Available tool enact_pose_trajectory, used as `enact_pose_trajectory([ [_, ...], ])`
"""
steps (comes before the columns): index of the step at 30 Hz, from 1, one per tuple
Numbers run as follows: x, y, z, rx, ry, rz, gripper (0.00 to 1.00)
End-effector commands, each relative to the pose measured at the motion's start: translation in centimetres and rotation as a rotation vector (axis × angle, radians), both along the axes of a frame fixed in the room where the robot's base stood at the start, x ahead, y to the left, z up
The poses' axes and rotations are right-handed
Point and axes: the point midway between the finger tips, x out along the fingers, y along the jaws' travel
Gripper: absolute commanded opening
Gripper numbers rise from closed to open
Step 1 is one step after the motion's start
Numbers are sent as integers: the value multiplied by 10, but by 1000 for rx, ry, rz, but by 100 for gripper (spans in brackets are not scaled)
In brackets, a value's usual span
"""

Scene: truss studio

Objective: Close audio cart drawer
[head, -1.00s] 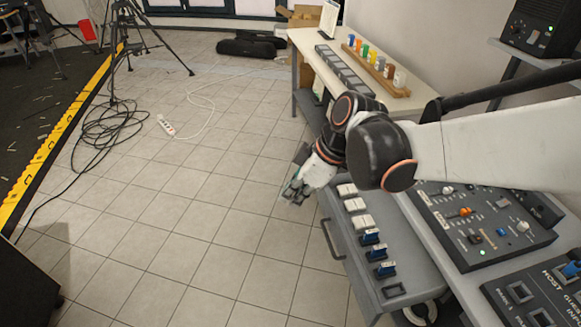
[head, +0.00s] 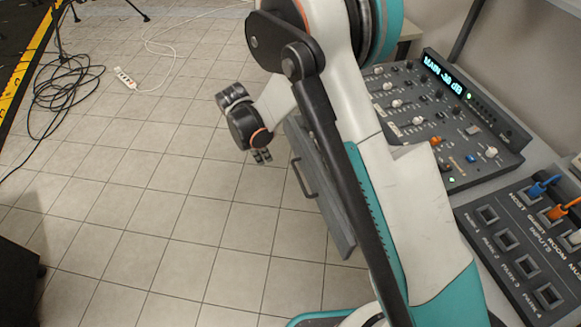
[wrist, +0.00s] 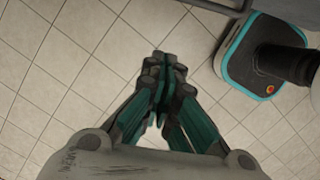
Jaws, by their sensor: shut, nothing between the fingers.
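The drawer (head: 325,190) of the audio cart shows its grey front panel and bar handle (head: 303,179) in the head view. It stands out from the cart, left of the mixer. My arm hides its inside. My gripper (head: 262,156) is to the left of the upper end of the drawer front, fingers pointing down, with a small gap in the picture; I cannot tell if they touch. In the wrist view my gripper (wrist: 163,62) has its fingers together, empty, over floor tiles. A grey edge (wrist: 235,5) at the top there may be the drawer front.
The mixer (head: 440,115) and an input panel with cables (head: 535,230) are on the cart at right. A power strip (head: 125,78) and coiled black cable (head: 60,85) lie on the floor at upper left. The tiled floor left of the drawer is clear.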

Motion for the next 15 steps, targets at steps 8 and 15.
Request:
enact_pose_trajectory([
  [8,3,-1,-24,-27,-7,13,0],
  [15,7,-12,-67,-26,-7,11,0],
])
